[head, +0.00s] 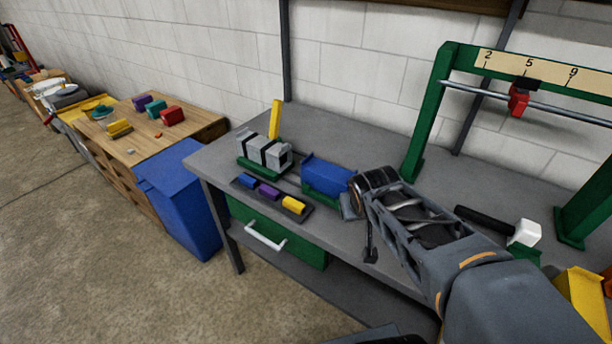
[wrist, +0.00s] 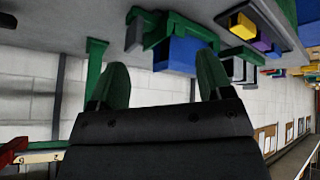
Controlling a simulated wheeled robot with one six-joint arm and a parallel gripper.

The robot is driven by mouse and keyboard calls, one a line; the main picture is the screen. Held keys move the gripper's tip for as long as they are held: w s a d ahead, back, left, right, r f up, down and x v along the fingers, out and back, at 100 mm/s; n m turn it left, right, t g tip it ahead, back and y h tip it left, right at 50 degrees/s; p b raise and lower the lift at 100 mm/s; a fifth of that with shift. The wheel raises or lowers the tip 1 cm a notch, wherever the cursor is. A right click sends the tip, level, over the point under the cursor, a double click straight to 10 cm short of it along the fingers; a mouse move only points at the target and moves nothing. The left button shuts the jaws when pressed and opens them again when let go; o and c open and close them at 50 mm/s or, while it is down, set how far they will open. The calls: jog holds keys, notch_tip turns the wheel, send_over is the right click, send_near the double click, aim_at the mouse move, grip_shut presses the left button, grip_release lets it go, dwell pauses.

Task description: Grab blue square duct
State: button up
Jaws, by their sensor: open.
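The blue square duct (head: 327,176) is a blue box-shaped piece resting in a green holder (head: 320,196) on the grey workbench. My gripper (head: 351,203) is beside its right end in the head view; part of the arm overlaps that end. In the wrist view, which looks upside down, my gripper (wrist: 162,62) has two green-tipped fingers spread apart with nothing gripped between them. The blue duct (wrist: 180,52) shows beyond the fingers, nearer the right one. I cannot tell whether any finger touches it.
A dark tray (head: 275,209) holds small blue, purple and yellow blocks left of the duct. A grey clamped block (head: 263,150) and yellow upright bar (head: 275,119) stand behind. A green frame (head: 424,120) and a white-headed mallet (head: 523,233) are at right. A blue bin (head: 180,200) stands left.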

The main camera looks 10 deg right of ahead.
jog(key=o, duration=0.3)
jog(key=w+d+r+t+h, duration=0.2)
jog(key=w+d+r+t, duration=0.1)
jog(key=w+d, duration=0.5)
jog(key=shift+w+r+n+t, duration=0.3)
jog(key=shift+n, duration=0.1)
jog(key=shift+o, duration=0.9)
jog(key=w+d+r+n+t+y, duration=0.1)
jog(key=w+d+n+t+y, duration=0.1)
jog(key=w+d+n+t, duration=0.1)
jog(key=shift+w+d+p, duration=0.45)
jog(key=shift+w, duration=0.4)
jog(key=n+g+y, duration=0.3)
jog(key=n+y, duration=0.2)
jog(key=y, duration=0.6)
send_near(350, 182)
jog(key=shift+n+y, duration=0.3)
jog(key=w+f, duration=0.1)
jog(key=w, duration=0.1)
jog(key=w+a+f, duration=0.1)
jog(key=w+f, duration=0.1)
jog(key=shift+a+f+p, duration=0.25)
jog(key=shift+f+p, duration=0.1)
jog(key=shift+x, duration=3.1)
